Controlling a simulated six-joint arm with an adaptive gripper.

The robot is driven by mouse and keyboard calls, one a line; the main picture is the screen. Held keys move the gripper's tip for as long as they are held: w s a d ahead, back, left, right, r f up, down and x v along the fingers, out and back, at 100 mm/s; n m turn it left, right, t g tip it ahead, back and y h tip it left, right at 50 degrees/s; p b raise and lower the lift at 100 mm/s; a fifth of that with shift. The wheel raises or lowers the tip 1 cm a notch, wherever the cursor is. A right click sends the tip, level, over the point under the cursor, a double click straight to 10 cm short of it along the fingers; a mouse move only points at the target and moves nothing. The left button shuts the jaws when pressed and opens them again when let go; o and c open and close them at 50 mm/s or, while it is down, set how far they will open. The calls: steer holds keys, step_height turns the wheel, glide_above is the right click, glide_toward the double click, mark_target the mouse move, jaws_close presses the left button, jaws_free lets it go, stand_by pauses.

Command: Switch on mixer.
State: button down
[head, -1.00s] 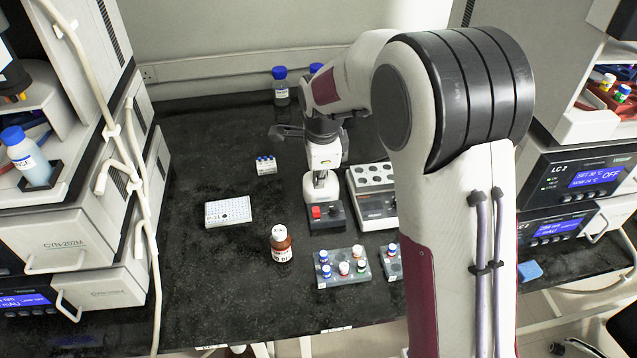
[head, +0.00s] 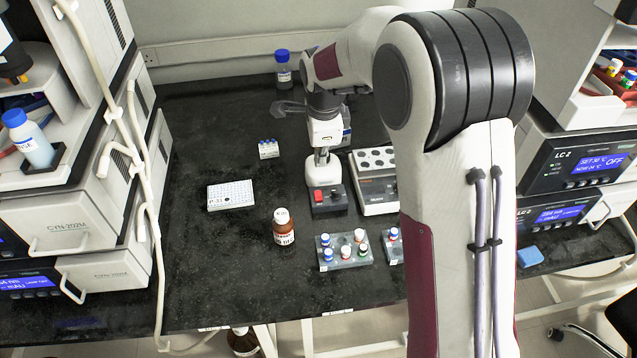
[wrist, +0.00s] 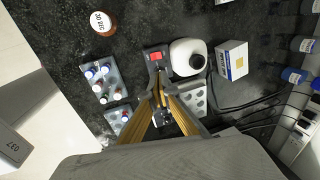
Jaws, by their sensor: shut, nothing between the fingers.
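The mixer (head: 320,172) is a small white, rounded unit with a dark front base, standing mid-bench. Its red switch (head: 318,196) is on the left of that base, and a dark part lies to its right. In the wrist view the white mixer top (wrist: 187,57) and red switch (wrist: 156,56) show just beyond the fingertips. My gripper (head: 321,158) points down over the mixer and hides part of its top. In the wrist view my gripper (wrist: 158,86) is shut and empty, its fingers meeting near the dark base. I cannot tell whether it touches the mixer or how the switch is set.
A block with round wells (head: 374,158) stands close right of the mixer. A vial rack (head: 344,262) and brown bottle (head: 284,228) are in front. A white plate (head: 231,196) and small vial box (head: 268,149) lie left. Bare black bench is free at the front left.

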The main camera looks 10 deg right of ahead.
glide_above(318, 196)
steer(key=s+x, duration=0.1)
steer(key=x, duration=0.6)
steer(key=s+x, duration=0.1)
steer(key=x, duration=0.3)
steer(key=shift+s+f, duration=0.25)
steer(key=shift+f, duration=0.4)
steer(key=shift+x, duration=0.85)
steer(key=shift+w+f, duration=0.3)
steer(key=shift+f, duration=0.05)
steer(key=shift+s, duration=0.8)
steer(key=shift+r, duration=0.2)
steer(key=v, duration=1.3)
steer(key=shift+r, duration=0.35)
